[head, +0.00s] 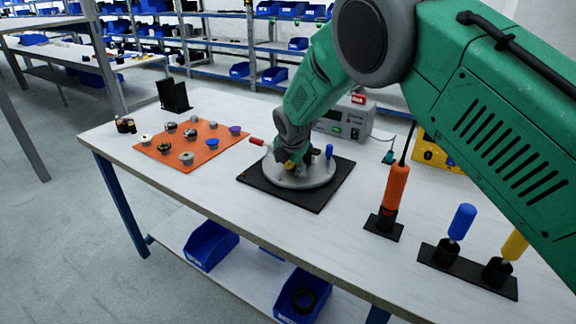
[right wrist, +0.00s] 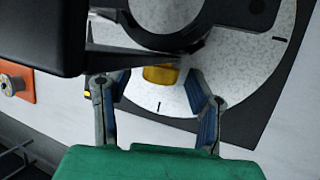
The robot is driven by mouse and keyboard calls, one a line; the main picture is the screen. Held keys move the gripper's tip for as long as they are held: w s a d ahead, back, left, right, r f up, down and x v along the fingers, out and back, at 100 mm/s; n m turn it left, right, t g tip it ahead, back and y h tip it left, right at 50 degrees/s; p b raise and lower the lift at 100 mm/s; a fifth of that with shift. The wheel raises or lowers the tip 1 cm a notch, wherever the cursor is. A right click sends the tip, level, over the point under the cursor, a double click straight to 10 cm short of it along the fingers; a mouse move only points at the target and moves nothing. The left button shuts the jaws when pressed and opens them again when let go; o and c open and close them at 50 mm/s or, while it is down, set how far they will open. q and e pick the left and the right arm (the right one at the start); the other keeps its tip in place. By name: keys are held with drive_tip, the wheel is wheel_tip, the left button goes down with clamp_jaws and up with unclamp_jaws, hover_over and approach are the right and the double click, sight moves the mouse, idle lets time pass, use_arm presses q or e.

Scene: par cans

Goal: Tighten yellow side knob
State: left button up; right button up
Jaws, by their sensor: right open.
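The yellow side knob (right wrist: 160,74) shows in the right wrist view, low against a round light-grey disc (right wrist: 270,60). In the head view only a small yellow patch (head: 289,163) shows under my right gripper (head: 295,160). My right gripper also shows in the right wrist view (right wrist: 156,86), open, one finger on each side of the knob with gaps between. I cannot tell how far the fingertips reach down beside it. A dark ring-shaped part covers the disc's middle. The disc (head: 322,177) lies on a black square plate (head: 310,200). My left gripper is not in view.
A red handle (head: 256,142) and a blue knob (head: 329,151) stick out near the disc. An orange mat (head: 170,155) with several small knobs lies left. An orange screwdriver (head: 395,190) stands in a holder to the right, with blue (head: 462,221) and yellow ones beyond. A grey device (head: 345,120) stands behind.

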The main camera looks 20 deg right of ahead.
drive_tip(key=shift+a, duration=0.1)
clamp_jaws()
drive_tip(key=shift+t+y+p, duration=0.3)
drive_tip(key=shift+t, duration=0.1)
